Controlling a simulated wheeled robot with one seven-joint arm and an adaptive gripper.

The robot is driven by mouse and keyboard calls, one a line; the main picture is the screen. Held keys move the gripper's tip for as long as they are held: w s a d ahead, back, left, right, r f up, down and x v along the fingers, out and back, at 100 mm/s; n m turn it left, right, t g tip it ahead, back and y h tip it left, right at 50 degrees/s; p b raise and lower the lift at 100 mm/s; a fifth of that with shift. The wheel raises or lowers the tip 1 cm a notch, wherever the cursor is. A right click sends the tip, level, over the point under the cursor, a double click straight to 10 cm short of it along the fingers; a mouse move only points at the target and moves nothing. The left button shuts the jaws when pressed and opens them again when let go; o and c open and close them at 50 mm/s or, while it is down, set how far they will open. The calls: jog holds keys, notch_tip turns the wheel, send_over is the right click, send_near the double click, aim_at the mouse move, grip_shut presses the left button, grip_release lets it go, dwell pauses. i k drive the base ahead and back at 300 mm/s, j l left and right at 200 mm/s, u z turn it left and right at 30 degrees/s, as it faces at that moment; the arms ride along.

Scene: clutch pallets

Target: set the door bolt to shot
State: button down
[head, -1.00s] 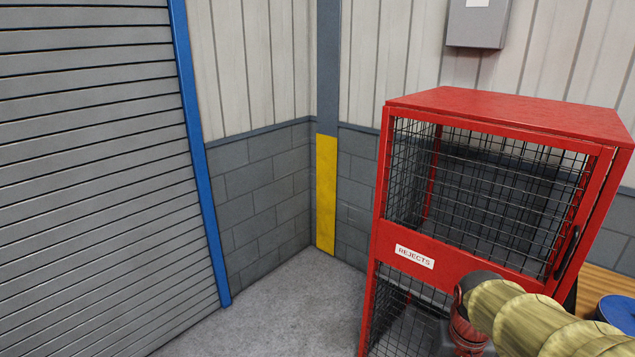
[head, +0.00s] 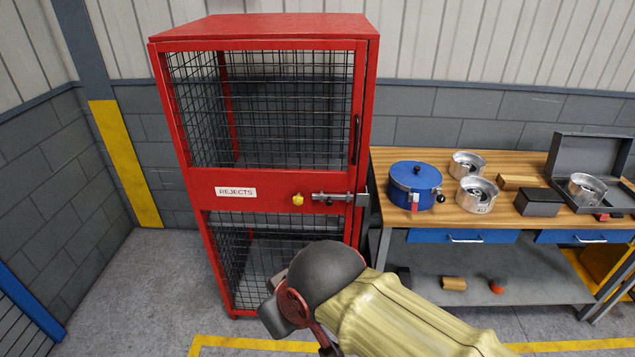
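A yellow fitting (head: 298,200) is just left of the bolt. The red mesh cage (head: 270,184), labelled REJECTS, looks closed. My gripper (head: 290,312) is in front of and below the bolt, apart from it. My wrist partly hides its fingers, so its opening is unclear.
Right of the cage is a wooden bench (head: 455,218) with a blue pot (head: 416,186), several metal parts, a dark block (head: 539,202) and an open grey case (head: 590,165). A yellow post (head: 126,165) stands left. Floor left of the cage is clear.

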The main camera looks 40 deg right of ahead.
aim_at(328, 197)
jog(key=z, duration=1.25)
